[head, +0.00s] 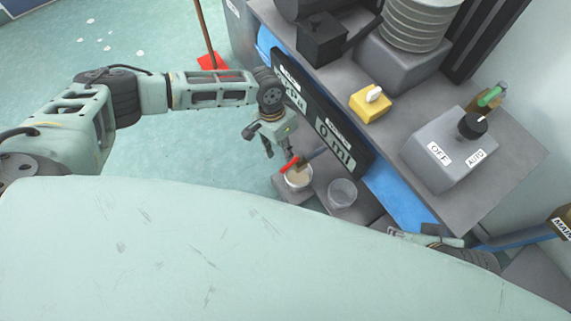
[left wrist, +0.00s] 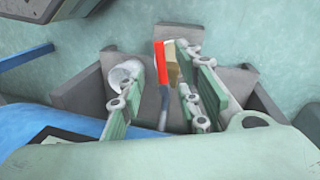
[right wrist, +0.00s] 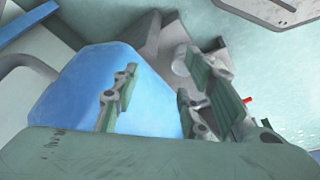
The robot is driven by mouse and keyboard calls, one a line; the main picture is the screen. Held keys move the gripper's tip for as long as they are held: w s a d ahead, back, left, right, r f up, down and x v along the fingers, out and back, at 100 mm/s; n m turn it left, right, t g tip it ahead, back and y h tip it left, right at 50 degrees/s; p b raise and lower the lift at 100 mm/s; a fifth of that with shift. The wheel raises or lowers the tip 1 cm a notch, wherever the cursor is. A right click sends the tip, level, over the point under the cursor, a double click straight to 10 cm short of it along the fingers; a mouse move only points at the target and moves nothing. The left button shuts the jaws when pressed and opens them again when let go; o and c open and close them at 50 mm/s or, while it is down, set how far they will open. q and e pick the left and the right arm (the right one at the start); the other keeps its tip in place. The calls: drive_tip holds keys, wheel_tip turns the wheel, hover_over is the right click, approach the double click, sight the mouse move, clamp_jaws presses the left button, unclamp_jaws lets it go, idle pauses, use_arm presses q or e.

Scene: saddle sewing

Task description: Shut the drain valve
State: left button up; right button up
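The drain valve's red lever (head: 290,164) shows below the dark display panel, beside a short brown pipe (head: 312,155) and above a round cup with pale contents (head: 298,178). My left gripper (head: 277,143) hangs just above the lever, pointing down. In the left wrist view the red lever (left wrist: 160,62) shows between the spread fingers, beside a tan block (left wrist: 175,62); contact cannot be told. My right gripper (head: 428,236) is at the counter's lower edge, partly hidden by my body. Its fingers are spread and empty in the right wrist view (right wrist: 160,95), with the lever tip (right wrist: 247,99) beyond.
A clear empty cup (head: 342,192) stands right of the valve. The display panel (head: 320,115) reads 0 ml. The counter (head: 400,110) holds a yellow switch box (head: 369,105) and a grey OFF/AUTO box (head: 445,150). Open floor (head: 180,140) lies to the left.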

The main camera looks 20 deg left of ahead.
sight(286, 166)
use_arm(q)
drive_tip(key=f, duration=0.1)
drive_tip(key=f+b, duration=0.1)
drive_tip(key=f, duration=0.2)
drive_tip(key=shift+s+d+f+b, duration=0.15)
drive_tip(key=shift+d+f+b, duration=0.15)
drive_tip(key=shift+d, duration=0.1)
drive_tip(key=shift+s+d+f+b, duration=0.1)
drive_tip(key=shift+f+b, duration=0.05)
drive_tip(key=shift+f, duration=0.4)
drive_tip(key=shift+d+f+b, duration=0.1)
drive_tip(key=shift+f+b, duration=0.05)
drive_tip(key=shift+f, duration=0.55)
use_arm(e)
drive_tip(key=w, duration=0.1)
drive_tip(key=w+t, duration=0.1)
drive_tip(key=w+a+f, duration=0.1)
drive_tip(key=shift+w+t, duration=0.35)
drive_tip(key=shift+t, duration=0.05)
use_arm(q)
drive_tip(key=shift+c, duration=0.3)
clamp_jaws()
